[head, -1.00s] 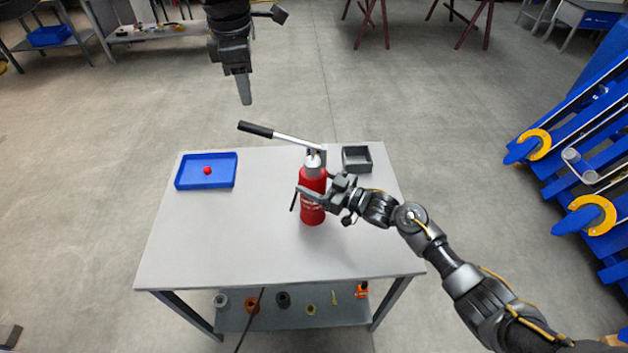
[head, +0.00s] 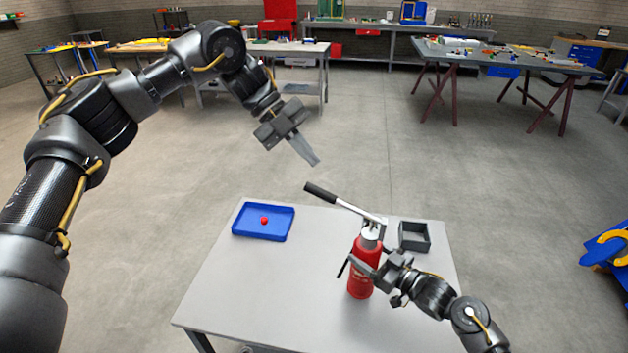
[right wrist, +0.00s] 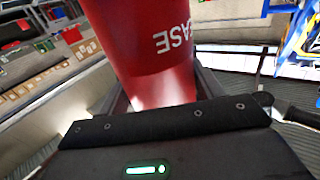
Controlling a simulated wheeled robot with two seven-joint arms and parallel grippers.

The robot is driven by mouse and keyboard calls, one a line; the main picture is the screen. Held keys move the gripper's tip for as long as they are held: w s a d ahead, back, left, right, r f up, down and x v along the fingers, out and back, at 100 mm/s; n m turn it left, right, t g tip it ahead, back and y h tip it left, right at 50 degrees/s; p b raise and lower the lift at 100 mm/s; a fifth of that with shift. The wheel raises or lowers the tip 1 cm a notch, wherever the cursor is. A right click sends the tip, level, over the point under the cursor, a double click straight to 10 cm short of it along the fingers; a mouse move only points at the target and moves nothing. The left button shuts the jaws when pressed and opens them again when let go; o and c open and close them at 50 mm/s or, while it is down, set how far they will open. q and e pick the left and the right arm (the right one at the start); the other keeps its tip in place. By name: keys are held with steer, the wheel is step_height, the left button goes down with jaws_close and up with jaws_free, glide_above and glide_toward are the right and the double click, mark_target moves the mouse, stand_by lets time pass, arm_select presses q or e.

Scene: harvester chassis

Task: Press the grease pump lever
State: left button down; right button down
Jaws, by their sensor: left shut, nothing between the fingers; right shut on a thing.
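A red grease pump (head: 361,283) stands upright on the grey table. It also fills the top middle of the right wrist view (right wrist: 160,50). Its lever (head: 346,204) slants up to the left from the pump head and ends in a black handle (head: 320,193). My right gripper (head: 364,268) is shut around the red body from the right side. My left gripper (head: 312,160) is shut and empty. In the head view its fingertips show just above the black handle, apart from it; how far apart in depth I cannot tell.
A blue tray (head: 240,233) with a red ball (head: 264,220) lies on the table (head: 260,290) at the left. A grey open box (head: 427,247) stands right of the pump. Workbenches line the far side, with free floor between.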

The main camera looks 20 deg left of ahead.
arm_select(q)
steer(key=a+r+n+t+h, duration=0.1)
steer(key=a+n+h, duration=0.1)
steer(key=a+n, duration=0.4)
steer(key=n, duration=0.3)
steer(key=shift+w+a+r+n+h, duration=0.15)
steer(key=shift+a+r+n+h, duration=0.1)
steer(key=shift+n+h, duration=0.15)
steer(key=shift+d, duration=0.1)
glide_above(313, 188)
steer(key=d, duration=0.2)
step_height(313, 188, down, 6)
steer(key=shift+a+f, duration=0.45)
steer(key=shift+f, duration=0.2)
steer(key=shift+a+f, duration=0.4)
steer(key=shift+f, duration=0.2)
steer(key=shift+a+f, duration=0.15)
steer(key=shift+f, duration=0.2)
